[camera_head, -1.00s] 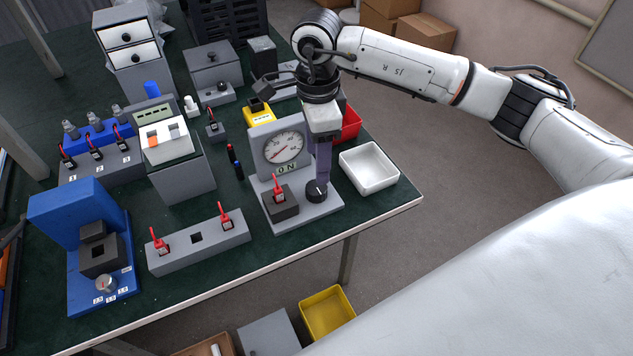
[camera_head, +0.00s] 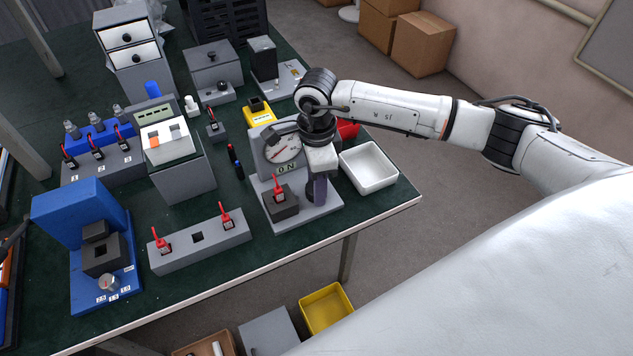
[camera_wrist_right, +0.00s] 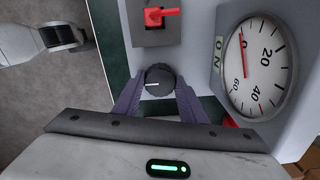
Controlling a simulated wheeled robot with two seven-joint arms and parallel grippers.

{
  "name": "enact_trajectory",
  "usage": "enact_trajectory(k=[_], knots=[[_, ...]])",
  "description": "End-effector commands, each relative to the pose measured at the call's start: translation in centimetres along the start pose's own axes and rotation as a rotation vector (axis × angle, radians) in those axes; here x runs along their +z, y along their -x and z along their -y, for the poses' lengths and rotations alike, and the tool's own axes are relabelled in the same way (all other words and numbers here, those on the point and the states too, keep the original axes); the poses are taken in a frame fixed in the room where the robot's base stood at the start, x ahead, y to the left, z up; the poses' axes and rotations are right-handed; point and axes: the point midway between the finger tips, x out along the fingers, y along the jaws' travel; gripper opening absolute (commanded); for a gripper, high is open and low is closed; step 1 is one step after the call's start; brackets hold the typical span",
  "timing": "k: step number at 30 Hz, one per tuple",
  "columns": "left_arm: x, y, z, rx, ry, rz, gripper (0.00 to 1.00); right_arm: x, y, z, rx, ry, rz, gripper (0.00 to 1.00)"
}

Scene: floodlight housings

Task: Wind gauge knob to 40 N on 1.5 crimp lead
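The needle lies along the line through the 0 mark. A red lead (camera_head: 279,190) stands upright in the dark block on its base; it also shows in the wrist view (camera_wrist_right: 160,15). The black knob (camera_wrist_right: 158,80) has a white mark pointing left in the wrist view. My right gripper (camera_wrist_right: 159,78) points down at the knob, purple fingertips on either side with seemingly slim gaps; contact is unclear.
A grey rack (camera_head: 200,250) holds two red leads, its middle socket empty. A blue press (camera_head: 75,235) stands left. A white tray (camera_head: 369,167) and a red bin (camera_head: 347,130) sit close beside my right wrist. Green table is clear in front of the gauge.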

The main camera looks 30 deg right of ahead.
Motion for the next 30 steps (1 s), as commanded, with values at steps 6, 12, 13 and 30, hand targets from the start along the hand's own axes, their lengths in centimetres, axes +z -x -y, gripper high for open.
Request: enact_trajectory(k=[6, 12, 13, 30], knots=[[-0.03, -0.01, 0.01, 0.0, 0.0, 0.0, 0.31, 0.02, 0.03, 0.0, 0.0, -0.001, 0.001, 0.14], [0.06, -0.1, 0.02, 0.0, 0.0, -0.001, 0.31, 0.03, 0.01, 0.0, 0.0, -0.028, 0.001, 0.14], [0.08, -0.13, 0.02, 0.0, 0.0, -0.001, 0.31, 0.03, 0.01, 0.0, 0.0, -0.039, 0.001, 0.14], [0.94, -0.98, 0.12, 0.0, 0.0, 0.0, 0.31, 0.04, -0.01, 0.0, -0.001, -0.479, 0.001, 0.14]])
